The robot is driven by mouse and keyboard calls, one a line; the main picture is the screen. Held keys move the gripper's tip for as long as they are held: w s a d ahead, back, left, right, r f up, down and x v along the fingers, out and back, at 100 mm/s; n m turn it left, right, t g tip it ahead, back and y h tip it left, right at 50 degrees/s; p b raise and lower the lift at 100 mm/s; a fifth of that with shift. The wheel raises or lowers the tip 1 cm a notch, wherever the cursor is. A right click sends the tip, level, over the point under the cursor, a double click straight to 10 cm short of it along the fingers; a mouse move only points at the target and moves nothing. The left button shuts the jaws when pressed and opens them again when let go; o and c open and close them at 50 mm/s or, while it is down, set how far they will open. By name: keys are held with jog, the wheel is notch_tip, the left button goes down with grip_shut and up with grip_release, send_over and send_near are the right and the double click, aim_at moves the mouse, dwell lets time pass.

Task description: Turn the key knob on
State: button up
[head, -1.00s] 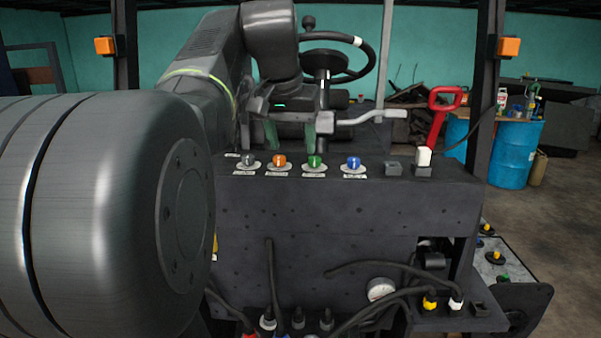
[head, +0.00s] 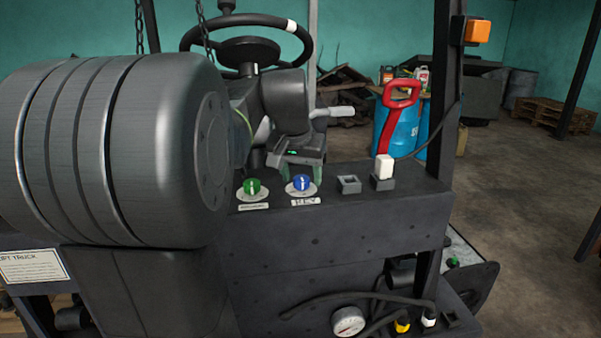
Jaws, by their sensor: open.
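The key knob (head: 302,184) is a round blue knob with a white mark, on top of the dark panel (head: 345,230), above a label reading KEY. My gripper (head: 299,167) is open and points down just above and behind the key knob. Its fingers look greenish and partly blend with the dark panel. I see nothing between them, and contact with the knob cannot be told.
A green knob (head: 252,187) sits left of the key knob. A grey socket (head: 348,184) and a white switch (head: 384,168) sit right. A large grey cylinder (head: 110,150) blocks the left. Open floor lies right.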

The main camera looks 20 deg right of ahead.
jog(key=shift+c, duration=0.3)
jog(key=c, duration=0.9)
jog(key=shift+c, duration=0.2)
jog(key=shift+w, duration=0.1)
jog(key=m+g, duration=0.1)
jog(key=m, duration=0.2)
jog(key=m+g+h, duration=0.1)
jog(key=m, duration=0.2)
jog(key=shift+w, duration=0.1)
jog(key=m+g, duration=0.1)
jog(key=m, duration=0.1)
jog(key=m+g, duration=0.1)
jog(key=m, duration=0.2)
jog(key=shift+w+m+h, duration=0.1)
jog(key=shift+m+h, duration=0.2)
jog(key=shift+m, duration=0.3)
jog(key=o, duration=1)
